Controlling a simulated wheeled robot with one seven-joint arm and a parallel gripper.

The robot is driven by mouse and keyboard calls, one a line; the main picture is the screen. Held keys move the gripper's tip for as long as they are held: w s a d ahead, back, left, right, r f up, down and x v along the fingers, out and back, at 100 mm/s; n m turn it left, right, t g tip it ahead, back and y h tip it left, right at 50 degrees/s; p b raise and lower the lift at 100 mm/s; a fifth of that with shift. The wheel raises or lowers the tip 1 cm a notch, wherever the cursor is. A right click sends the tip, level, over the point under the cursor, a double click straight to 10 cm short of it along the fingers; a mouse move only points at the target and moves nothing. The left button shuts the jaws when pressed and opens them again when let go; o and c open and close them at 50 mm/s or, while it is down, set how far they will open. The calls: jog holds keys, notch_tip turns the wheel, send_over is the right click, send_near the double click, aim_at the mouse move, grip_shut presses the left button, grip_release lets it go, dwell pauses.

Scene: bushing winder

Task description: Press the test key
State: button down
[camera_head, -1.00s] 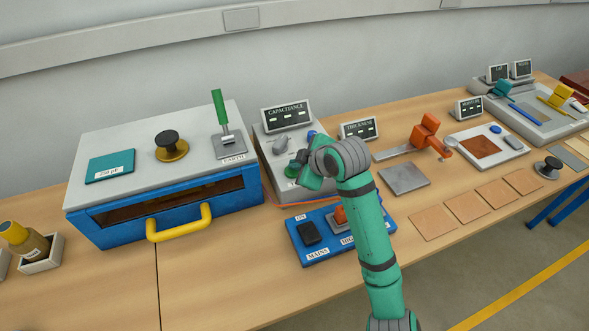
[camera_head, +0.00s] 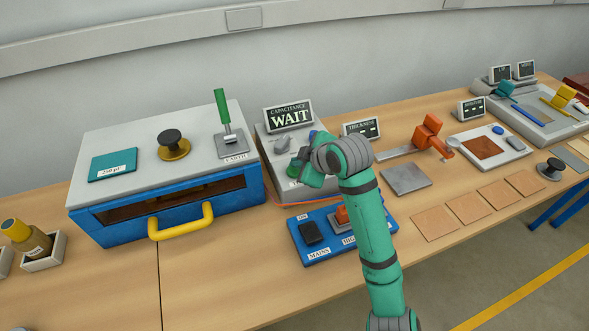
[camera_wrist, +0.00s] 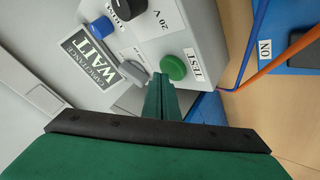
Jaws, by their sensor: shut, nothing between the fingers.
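The grey capacitance meter (camera_head: 270,143) stands right of the large blue and grey box. Its display (camera_head: 289,117) reads "WAIT", also in the wrist view (camera_wrist: 88,63). The green round test key (camera_wrist: 173,67) sits on its sloping front beside a "TEST" label. In the head view my arm hides much of the meter's front. My gripper (camera_wrist: 160,76) is shut and empty, its fingertips close beside the test key in the wrist view. I cannot tell whether they touch it.
A blue button (camera_wrist: 101,26) and a black knob (camera_wrist: 124,10) are on the meter. The blue mains panel (camera_head: 318,254) lies in front, with orange and blue wires nearby. The thickness display (camera_head: 361,130) and a grey plate (camera_head: 405,179) stand to the right.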

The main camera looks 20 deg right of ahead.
aim_at(297, 172)
jog(key=shift+r, duration=0.3)
jog(key=shift+w, duration=0.15)
jog(key=shift+d+r, duration=0.15)
jog(key=shift+r, duration=0.1)
jog(key=shift+a+r, duration=0.2)
jog(key=shift+r, duration=0.85)
jog(key=shift+s+d+r, duration=0.1)
jog(key=shift+s+r, duration=0.1)
jog(key=shift+r, duration=1)
jog(key=shift+w, duration=0.15)
